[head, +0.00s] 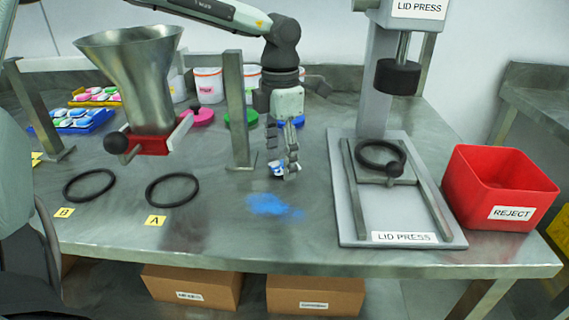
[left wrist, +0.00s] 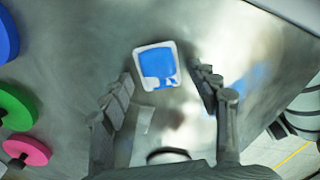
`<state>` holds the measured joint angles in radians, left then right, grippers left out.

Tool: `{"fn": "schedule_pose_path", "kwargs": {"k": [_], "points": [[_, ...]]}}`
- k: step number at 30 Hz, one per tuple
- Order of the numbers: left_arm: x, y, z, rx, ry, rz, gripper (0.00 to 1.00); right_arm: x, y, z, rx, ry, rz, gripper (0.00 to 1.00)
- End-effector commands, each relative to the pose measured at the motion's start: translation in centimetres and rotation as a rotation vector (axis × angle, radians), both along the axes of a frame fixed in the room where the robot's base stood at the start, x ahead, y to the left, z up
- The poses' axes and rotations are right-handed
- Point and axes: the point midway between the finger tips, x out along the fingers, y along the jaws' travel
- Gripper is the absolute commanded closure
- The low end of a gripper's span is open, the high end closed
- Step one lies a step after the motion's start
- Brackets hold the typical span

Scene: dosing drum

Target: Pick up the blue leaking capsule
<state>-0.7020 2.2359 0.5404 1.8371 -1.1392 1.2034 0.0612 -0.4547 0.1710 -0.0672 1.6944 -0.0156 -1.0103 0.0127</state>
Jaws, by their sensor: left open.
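The blue and white capsule (head: 278,169) lies on the steel table, partly hidden behind my left gripper in the head view. In the left wrist view the capsule (left wrist: 157,66) shows a blue face with a white rim, ahead of the fingertips and a little left of the midline between them. My left gripper (head: 283,172) points down over the capsule with its fingers apart. It also shows in the left wrist view (left wrist: 165,84), open, with nothing held. A blue powder spill (head: 270,205) lies on the table in front of the capsule. My right gripper is not in view.
The lid press (head: 345,210) stands to the right, with the red reject bin (head: 460,190) beside it. The steel funnel (head: 135,70) and a steel post (head: 238,110) stand to the left. White tubs (head: 208,86) and coloured lids (head: 203,117) are behind. Two black rings (head: 172,204) lie front left.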

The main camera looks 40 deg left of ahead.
Motion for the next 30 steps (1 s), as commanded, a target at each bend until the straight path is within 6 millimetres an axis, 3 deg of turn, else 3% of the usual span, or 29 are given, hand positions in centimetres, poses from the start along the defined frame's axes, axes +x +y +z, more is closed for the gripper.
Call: {"fn": "schedule_pose_path", "kwargs": {"k": [5, 14, 24, 30], "points": [[0.0, 0.0, 0.0, 0.0, -0.001, 0.0, 0.4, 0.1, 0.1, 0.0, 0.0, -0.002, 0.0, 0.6], [0.0, 0.0, 0.0, 0.0, -0.001, 0.0, 0.76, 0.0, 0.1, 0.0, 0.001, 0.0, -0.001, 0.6], [0.1, 0.0, 0.3, 0.001, -0.003, 0.0, 0.77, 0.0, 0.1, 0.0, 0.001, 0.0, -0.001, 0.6], [0.2, 0.0, 3.3, 0.0, -0.008, 0.001, 0.77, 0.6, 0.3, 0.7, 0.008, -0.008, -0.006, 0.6]]}}
